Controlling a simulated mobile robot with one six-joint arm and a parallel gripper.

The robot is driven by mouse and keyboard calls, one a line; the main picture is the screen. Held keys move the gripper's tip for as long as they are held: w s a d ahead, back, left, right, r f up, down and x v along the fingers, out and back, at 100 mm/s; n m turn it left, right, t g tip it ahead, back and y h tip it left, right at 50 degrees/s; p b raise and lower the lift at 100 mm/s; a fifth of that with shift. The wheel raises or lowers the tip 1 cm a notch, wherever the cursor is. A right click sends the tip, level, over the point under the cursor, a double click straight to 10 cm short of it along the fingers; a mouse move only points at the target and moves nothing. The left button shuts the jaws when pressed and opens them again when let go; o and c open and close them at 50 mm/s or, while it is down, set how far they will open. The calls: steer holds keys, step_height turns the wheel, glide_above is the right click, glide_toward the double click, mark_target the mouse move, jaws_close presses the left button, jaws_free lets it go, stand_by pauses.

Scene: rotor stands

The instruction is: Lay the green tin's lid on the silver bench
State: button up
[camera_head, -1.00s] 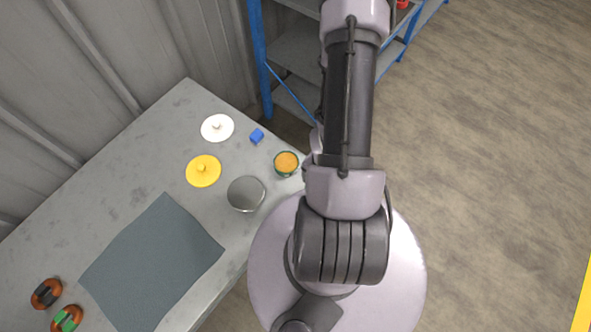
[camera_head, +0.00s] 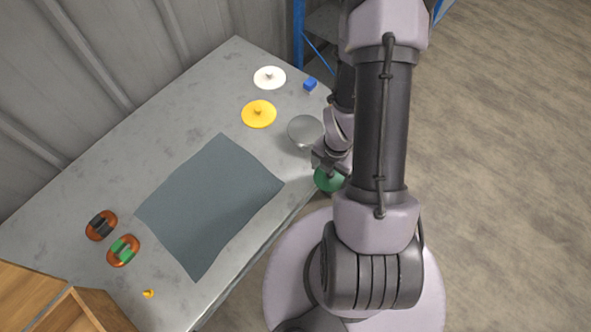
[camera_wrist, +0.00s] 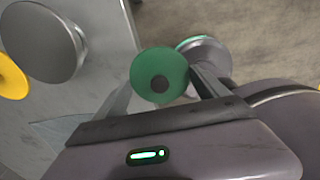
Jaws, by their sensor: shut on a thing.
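The green lid (camera_wrist: 160,62), a round disc with a dark centre, is between the fingers of my gripper (camera_wrist: 160,80) in the wrist view. My gripper is shut on it. In the head view, the lid (camera_head: 329,181) shows beneath my gripper (camera_head: 326,164), at the right edge of the silver bench (camera_head: 110,170); I cannot tell whether it touches the bench. The green tin is not visible now; my arm covers part of the bench's far right end.
A grey mat (camera_head: 210,205) covers the middle. Two orange-brown rotors (camera_head: 101,226) and a wooden box (camera_head: 75,313) are nearer.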

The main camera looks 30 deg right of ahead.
glide_above(298, 171)
steer(key=shift+d+f, duration=0.15)
steer(key=shift+f, duration=0.35)
steer(key=shift+w+f, duration=0.15)
steer(key=shift+f, duration=0.1)
steer(key=shift+f+b, duration=0.55)
steer(key=shift+f, duration=0.95)
